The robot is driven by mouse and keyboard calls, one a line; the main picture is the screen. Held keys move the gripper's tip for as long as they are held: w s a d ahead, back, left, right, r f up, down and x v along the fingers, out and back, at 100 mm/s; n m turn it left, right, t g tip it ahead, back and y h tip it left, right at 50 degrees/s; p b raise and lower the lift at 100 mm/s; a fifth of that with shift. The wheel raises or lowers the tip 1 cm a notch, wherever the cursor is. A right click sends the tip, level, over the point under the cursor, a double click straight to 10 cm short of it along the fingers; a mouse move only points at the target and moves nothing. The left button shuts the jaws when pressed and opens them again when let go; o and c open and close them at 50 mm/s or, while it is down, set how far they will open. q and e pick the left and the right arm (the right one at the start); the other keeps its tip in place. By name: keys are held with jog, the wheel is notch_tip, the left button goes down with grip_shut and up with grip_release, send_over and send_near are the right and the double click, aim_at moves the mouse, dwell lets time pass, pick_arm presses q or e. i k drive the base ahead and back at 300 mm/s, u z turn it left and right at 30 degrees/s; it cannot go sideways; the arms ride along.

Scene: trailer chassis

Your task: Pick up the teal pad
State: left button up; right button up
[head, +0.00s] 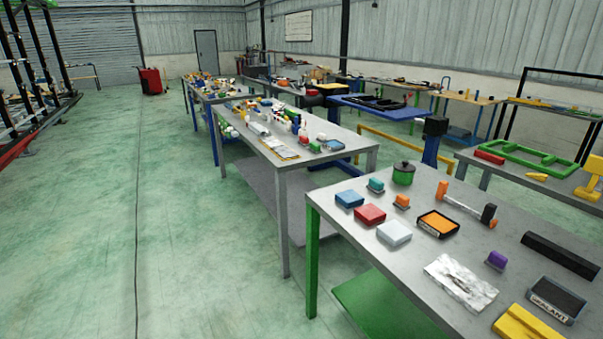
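A small teal pad (376,184) sits near the far left end of the nearest grey table (337,203), on what looks like a darker base. It stands between a blue block (349,199) on its left and a dark green lidded pot (403,173) on its right. A small orange block (401,201) is just in front of it to the right. Nothing covers the teal pad. Neither of my grippers shows in the head view.
A second cluttered table (274,138) stands behind. The green floor (190,230) at left is clear.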

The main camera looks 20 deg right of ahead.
aim_at(374, 185)
jog(key=u, duration=0.35)
jog(key=i, duration=1.55)
jog(key=z, duration=0.6)
jog(key=i, duration=0.95)
jog(key=z, duration=1.25)
jog(key=i, duration=0.45)
jog(key=z, duration=0.4)
